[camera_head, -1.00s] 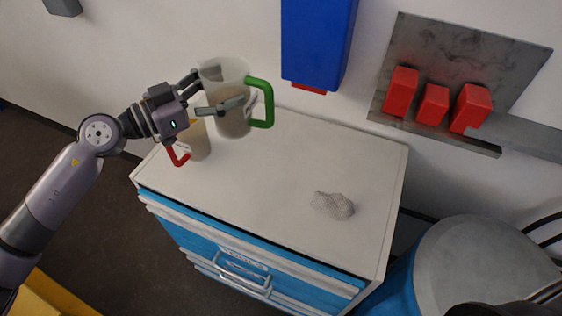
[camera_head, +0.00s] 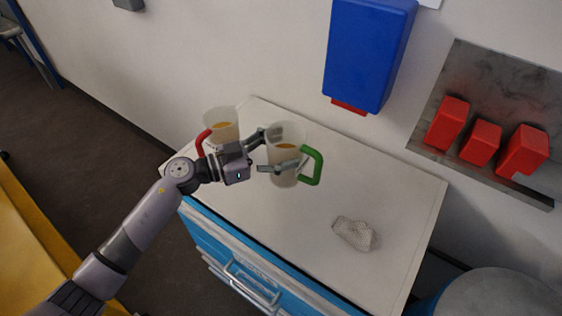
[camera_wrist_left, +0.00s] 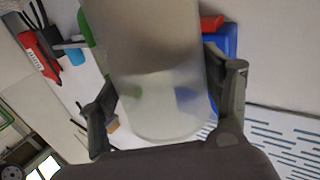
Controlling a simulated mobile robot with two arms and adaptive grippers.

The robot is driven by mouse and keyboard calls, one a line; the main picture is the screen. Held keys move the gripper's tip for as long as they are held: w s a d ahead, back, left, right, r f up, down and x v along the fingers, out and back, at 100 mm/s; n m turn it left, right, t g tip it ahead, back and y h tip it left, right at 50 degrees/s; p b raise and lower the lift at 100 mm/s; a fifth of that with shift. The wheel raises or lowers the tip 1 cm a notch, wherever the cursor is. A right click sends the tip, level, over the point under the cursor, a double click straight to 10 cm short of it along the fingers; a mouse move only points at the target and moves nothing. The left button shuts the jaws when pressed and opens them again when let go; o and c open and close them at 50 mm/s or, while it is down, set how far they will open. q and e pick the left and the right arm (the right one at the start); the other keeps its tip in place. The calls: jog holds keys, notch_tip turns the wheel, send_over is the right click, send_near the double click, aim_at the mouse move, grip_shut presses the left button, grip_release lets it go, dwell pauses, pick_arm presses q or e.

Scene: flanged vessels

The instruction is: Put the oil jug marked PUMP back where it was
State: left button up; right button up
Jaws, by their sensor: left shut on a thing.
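A translucent jug with a green handle (camera_head: 286,140) is held over the white cabinet top. In the left wrist view the jug's cloudy wall (camera_wrist_left: 160,70) fills the middle between the fingers. A second translucent jug with a red handle (camera_head: 222,126), also with amber liquid, stands at the cabinet's back left, behind my gripper. No marking is readable on either jug. I cannot tell whether the held jug's base touches the top. My right gripper is not in view.
The white cabinet top (camera_head: 290,225) has free room at its middle and front. A crumpled grey rag (camera_head: 355,233) lies at its right. A blue box (camera_head: 368,55) hangs on the wall behind. Red blocks (camera_head: 482,143) sit on a wall shelf at right.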

pick_arm(q)
notch_tip(320, 180, down, 3)
jog(key=shift+f, duration=0.6)
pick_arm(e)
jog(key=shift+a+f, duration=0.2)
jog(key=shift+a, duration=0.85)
pick_arm(q)
jog(key=o, duration=0.8)
jog(key=shift+f, duration=0.2)
jog(key=o, duration=0.5)
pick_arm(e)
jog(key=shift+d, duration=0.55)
